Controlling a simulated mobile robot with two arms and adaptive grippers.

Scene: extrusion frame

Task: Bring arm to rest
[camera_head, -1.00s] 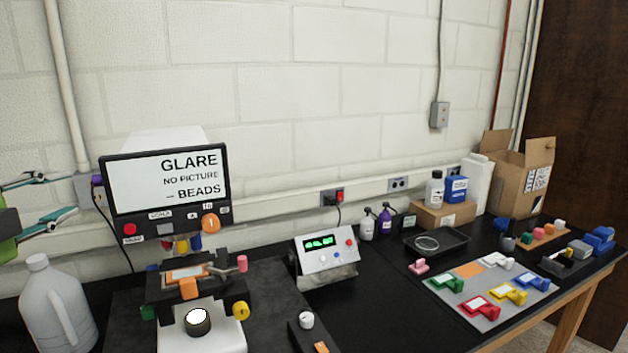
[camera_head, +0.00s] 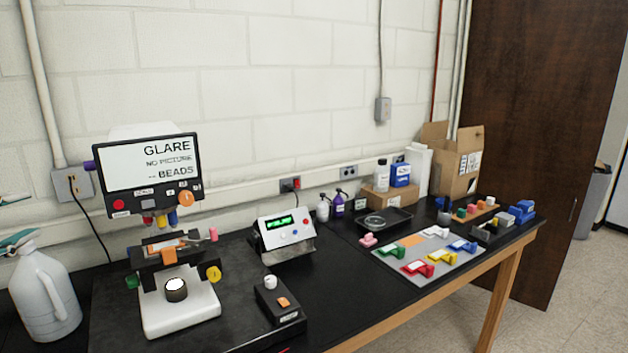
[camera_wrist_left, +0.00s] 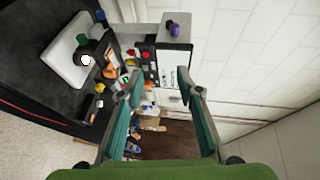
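My left gripper (camera_head: 14,220) shows only as two teal fingers at the left edge of the head view, above and in front of the white jug (camera_head: 46,295). In the left wrist view the gripper (camera_wrist_left: 160,90) has its teal fingers wide apart, with nothing held between them. The space between the fingers looks onto the bench scene, seen sideways. The rest of the left arm is outside the head view. My right arm and gripper are in no view.
A microscope with a screen (camera_head: 155,164) stands on the black bench near the jug. A control box (camera_head: 283,236), black tray (camera_head: 386,221), cardboard box (camera_head: 456,160) and mat with coloured pieces (camera_head: 398,265) lie to the right. Open floor (camera_head: 570,290) shows beyond the bench.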

